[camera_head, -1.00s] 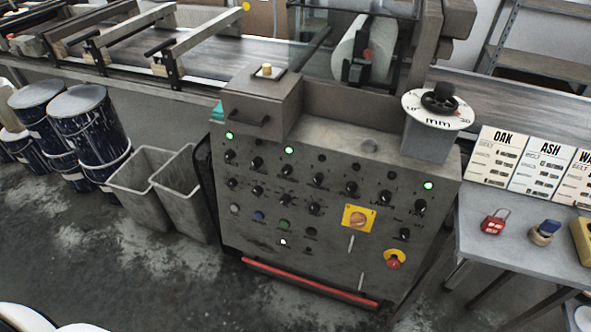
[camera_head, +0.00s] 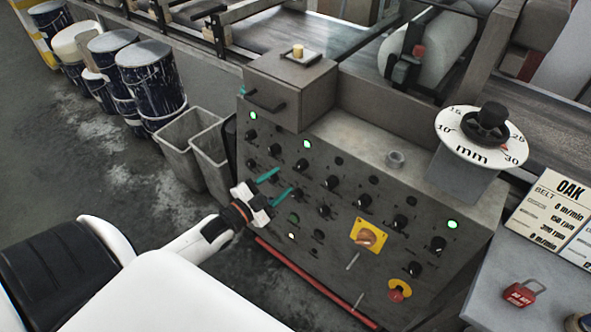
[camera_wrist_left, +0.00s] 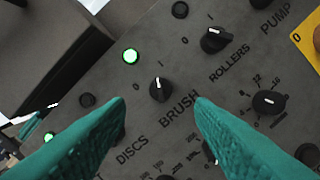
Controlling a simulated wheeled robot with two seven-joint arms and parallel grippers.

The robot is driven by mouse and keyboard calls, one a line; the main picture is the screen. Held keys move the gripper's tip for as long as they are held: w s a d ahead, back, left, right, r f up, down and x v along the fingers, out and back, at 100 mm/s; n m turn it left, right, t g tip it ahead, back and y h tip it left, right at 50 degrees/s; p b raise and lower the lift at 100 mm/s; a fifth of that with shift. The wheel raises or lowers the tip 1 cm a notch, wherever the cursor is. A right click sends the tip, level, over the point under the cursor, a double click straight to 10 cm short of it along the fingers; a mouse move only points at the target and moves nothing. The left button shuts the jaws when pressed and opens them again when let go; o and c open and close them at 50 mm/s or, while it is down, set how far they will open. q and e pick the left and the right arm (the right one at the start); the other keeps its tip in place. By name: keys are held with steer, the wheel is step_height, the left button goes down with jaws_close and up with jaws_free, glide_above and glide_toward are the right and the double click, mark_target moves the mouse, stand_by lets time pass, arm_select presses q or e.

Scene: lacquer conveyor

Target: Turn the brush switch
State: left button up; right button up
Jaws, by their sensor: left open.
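The brush switch (camera_wrist_left: 160,90) is a black knob with a white mark, above the BRUSH label in the left wrist view. Its mark points roughly up in that picture, towards the I side. In the head view the switch (camera_head: 303,166) is on the upper knob row of the grey control panel (camera_head: 345,255), below a lit green lamp (camera_head: 306,143). My left gripper (camera_head: 278,184) is open, its teal fingers pointing at the panel. In the left wrist view the gripper (camera_wrist_left: 160,103) has its fingertips on either side of the switch, apparently short of it. My right gripper is not in view.
Other knobs crowd the panel, including the rollers knob (camera_wrist_left: 214,40). A yellow-plated switch (camera_head: 368,237) and a red stop button (camera_head: 397,291) are lower right. A drawer-like box (camera_head: 288,90) juts out above.

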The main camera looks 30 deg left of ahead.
mark_target(297, 169)
arm_select(q)
steer(key=w, duration=0.3)
steer(key=w+d, duration=0.1)
steer(key=w, duration=0.2)
steer(key=shift+w+d, duration=0.1)
steer(key=shift+w, duration=0.05)
steer(key=shift+c, duration=0.2)
steer(key=c, duration=0.9)
